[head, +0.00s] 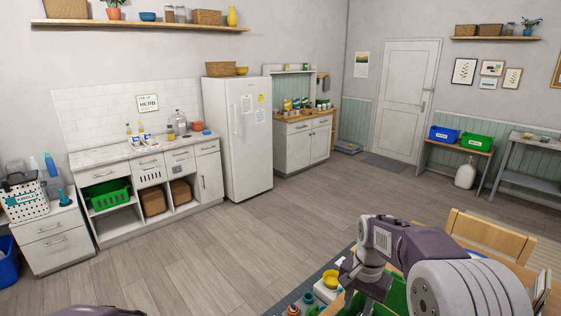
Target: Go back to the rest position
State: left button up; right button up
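My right arm comes in at the lower right of the head view, over a wooden table (478,243). Its gripper (362,278) points down beside a green container (395,298), and the fingertips are too unclear to tell whether it is open or shut. No held object can be made out in it. At the bottom left edge only a small dark piece of what looks like my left arm shows. My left gripper is out of view.
A wooden chair (490,238) stands at the table's far side. Small items, including a yellow bowl (330,279), sit by the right gripper. A wide wooden floor (240,250) lies clear towards the counter (130,152), white fridge (240,140) and door (405,90).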

jog(key=s+a+f+n, duration=0.1)
jog(key=s+f+n, duration=0.3)
jog(key=s, duration=0.3)
jog(key=s+a+f+n, duration=0.1)
jog(key=s+f+n, duration=0.2)
jog(key=s, duration=0.5)
jog(key=shift+s+a+f+n+t, duration=0.2)
jog(key=shift+a+f+n+t, duration=0.1)
jog(key=shift+a+f+n, duration=0.15)
jog(key=shift+d, duration=0.1)
dwell(0.7)
